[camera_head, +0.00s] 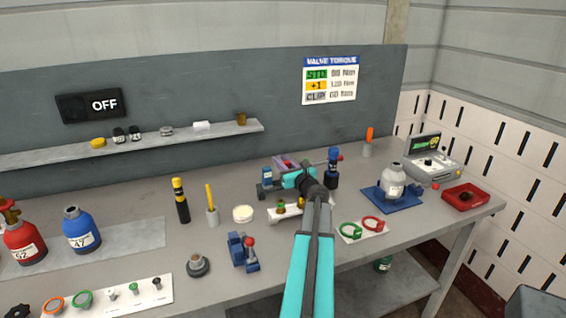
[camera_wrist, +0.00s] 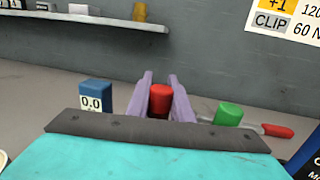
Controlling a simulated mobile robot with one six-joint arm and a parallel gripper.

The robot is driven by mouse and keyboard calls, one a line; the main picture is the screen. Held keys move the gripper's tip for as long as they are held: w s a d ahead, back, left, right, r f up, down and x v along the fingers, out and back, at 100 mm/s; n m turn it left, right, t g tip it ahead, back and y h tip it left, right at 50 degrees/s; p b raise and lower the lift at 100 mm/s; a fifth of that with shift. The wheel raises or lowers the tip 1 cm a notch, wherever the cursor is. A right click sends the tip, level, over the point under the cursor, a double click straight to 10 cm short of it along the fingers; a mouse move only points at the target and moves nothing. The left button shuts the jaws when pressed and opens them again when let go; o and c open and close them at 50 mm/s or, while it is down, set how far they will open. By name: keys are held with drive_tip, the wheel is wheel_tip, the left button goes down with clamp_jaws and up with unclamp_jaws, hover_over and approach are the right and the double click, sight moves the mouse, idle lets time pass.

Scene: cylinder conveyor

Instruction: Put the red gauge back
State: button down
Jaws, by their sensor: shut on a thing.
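In the head view my gripper (camera_head: 288,164) is over the back middle of the bench, beside a small blue device (camera_head: 267,174), whose display reads 0.0 in the wrist view (camera_wrist: 95,95). In the wrist view a green piece (camera_wrist: 228,115) stands right of the fingers.
A white plate (camera_head: 352,236) with a green and a red C-shaped piece lies right of my arm. A cup with a yellow stick (camera_head: 211,208) and a white round dish (camera_head: 243,213) are to the left.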

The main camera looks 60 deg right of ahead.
drive_tip(key=shift+a+f+b, duration=0.2)
drive_tip(key=shift+f+b, duration=0.15)
drive_tip(key=shift+f, duration=0.3)
drive_tip(key=shift+r+p, duration=0.35)
drive_tip(key=shift+r, duration=0.05)
drive_tip(key=shift+d+r+p, duration=0.2)
drive_tip(key=shift+r+p, duration=0.45)
drive_tip(key=shift+r, duration=0.45)
drive_tip(key=shift+r, duration=0.15)
drive_tip(key=shift+f+b, duration=0.85)
drive_tip(key=shift+f, duration=0.25)
idle(0.6)
